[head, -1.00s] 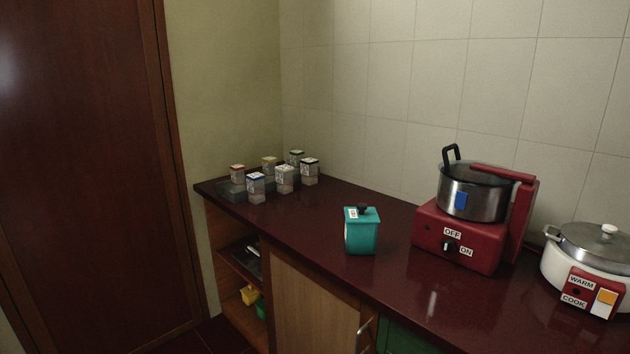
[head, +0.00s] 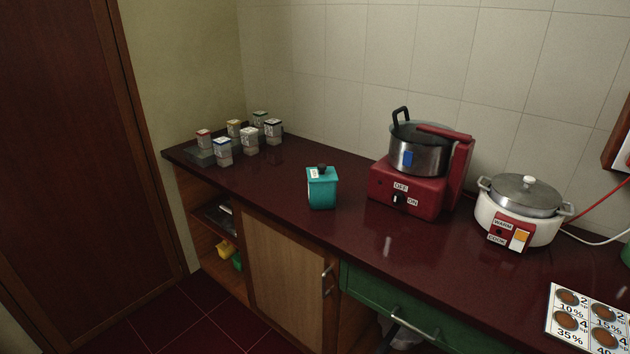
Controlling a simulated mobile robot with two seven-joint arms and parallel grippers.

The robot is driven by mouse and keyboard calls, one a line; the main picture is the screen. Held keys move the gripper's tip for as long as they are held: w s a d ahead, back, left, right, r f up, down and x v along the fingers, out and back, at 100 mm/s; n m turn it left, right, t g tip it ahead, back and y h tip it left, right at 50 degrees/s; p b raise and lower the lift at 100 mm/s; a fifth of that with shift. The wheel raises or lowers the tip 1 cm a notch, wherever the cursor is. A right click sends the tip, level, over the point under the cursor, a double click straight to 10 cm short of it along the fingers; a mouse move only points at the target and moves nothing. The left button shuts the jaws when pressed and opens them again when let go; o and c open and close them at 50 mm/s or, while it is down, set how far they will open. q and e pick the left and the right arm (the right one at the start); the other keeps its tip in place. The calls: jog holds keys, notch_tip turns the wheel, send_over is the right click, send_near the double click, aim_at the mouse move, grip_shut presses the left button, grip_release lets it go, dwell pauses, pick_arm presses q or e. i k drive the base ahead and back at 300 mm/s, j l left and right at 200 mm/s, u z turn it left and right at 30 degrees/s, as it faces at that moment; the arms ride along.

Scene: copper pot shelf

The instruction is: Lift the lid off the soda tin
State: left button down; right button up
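A teal tin (head: 322,189) stands upright near the front edge of the dark red counter. A lid (head: 322,173) with a dark knob sits on top of it, and a small white label shows on the lid. I cannot read the label, so I cannot tell whether this is the soda tin. Several small clear jars with coloured lids (head: 222,151) stand at the counter's far left end, some on a dark tray. Neither of my grippers is in view.
A red cooker (head: 404,199) with a steel pot (head: 418,158) stands right of the tin. A white rice cooker (head: 510,228) and a picture card (head: 589,318) are further right. The counter (head: 270,190) is clear around the tin. A green drawer (head: 400,312) is below.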

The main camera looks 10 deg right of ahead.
aim_at(324, 173)
jog(key=i+j+z, duration=0.3)
jog(key=j, duration=0.3)
jog(key=i+j+z, duration=0.15)
jog(key=i+j, duration=0.15)
jog(key=i+j+z, duration=0.15)
jog(key=j, duration=0.25)
jog(key=i+j+z, duration=0.15)
jog(key=j, duration=0.2)
jog(key=i+j+z, duration=0.15)
jog(key=j, duration=0.25)
